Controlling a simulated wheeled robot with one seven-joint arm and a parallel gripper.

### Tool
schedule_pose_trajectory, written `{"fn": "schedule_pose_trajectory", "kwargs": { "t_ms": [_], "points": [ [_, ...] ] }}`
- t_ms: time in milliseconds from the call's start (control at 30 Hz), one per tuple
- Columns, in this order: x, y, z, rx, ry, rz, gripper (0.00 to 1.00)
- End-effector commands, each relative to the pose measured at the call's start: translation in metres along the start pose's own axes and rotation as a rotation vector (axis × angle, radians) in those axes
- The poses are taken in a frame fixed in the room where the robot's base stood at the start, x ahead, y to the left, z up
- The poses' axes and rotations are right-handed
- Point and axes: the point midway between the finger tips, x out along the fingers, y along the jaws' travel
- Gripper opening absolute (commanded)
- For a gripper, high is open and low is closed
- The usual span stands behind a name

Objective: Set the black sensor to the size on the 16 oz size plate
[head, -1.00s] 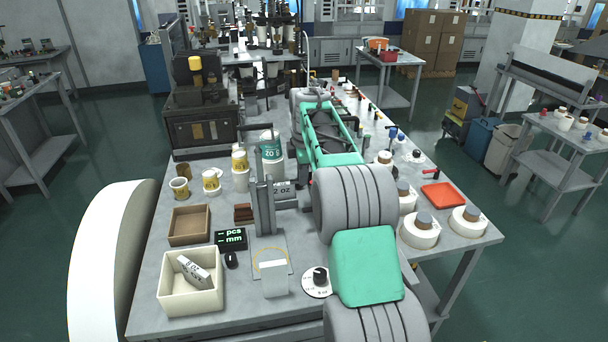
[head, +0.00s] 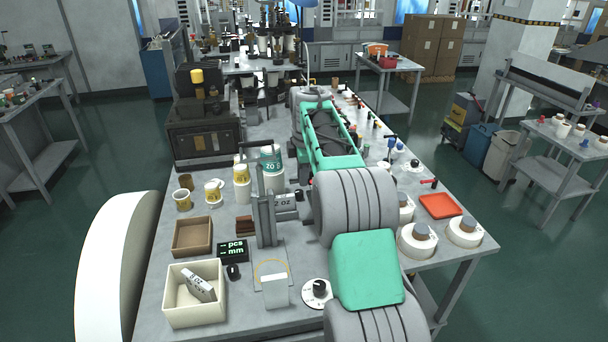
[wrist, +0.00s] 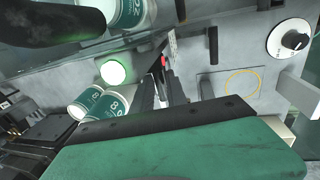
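In the head view a grey size plate with partly hidden text ending in "oz" (head: 285,203) is at the grey upright stand (head: 265,215). Another lettered plate (head: 199,285) leans in the cream bin; its number is too small to read. I cannot single out the black sensor with certainty; a small black piece (head: 233,272) lies by the display. In the wrist view my gripper (wrist: 164,72) points down among the cups and the stand, with a small red spot at its fingertips. Its fingers are dark and narrow, and whether they hold anything is unclear. My arm hides the gripper in the head view.
A white dial with a black knob (head: 318,290) is near the front edge. The display (head: 232,250) shows dashes beside "pcs" and "mm".

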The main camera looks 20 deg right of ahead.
Motion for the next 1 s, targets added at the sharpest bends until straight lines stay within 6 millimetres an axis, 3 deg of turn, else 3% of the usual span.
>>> {"fn": "schedule_pose_trajectory", "kwargs": {
  "t_ms": [200, 467, 567, 800, 1000],
  "points": [
    [0.0, 0.001, -0.001, -0.001, 0.0, 0.002, 0.36],
    [-0.002, 0.001, 0.0, -0.001, 0.0, 0.004, 0.36],
    [-0.013, 0.001, 0.0, -0.001, 0.0, 0.006, 0.36],
    [-0.062, 0.001, 0.0, -0.002, 0.0, 0.005, 0.36],
    [-0.079, 0.0, 0.0, -0.001, 0.0, 0.003, 0.36]
  ]
}}
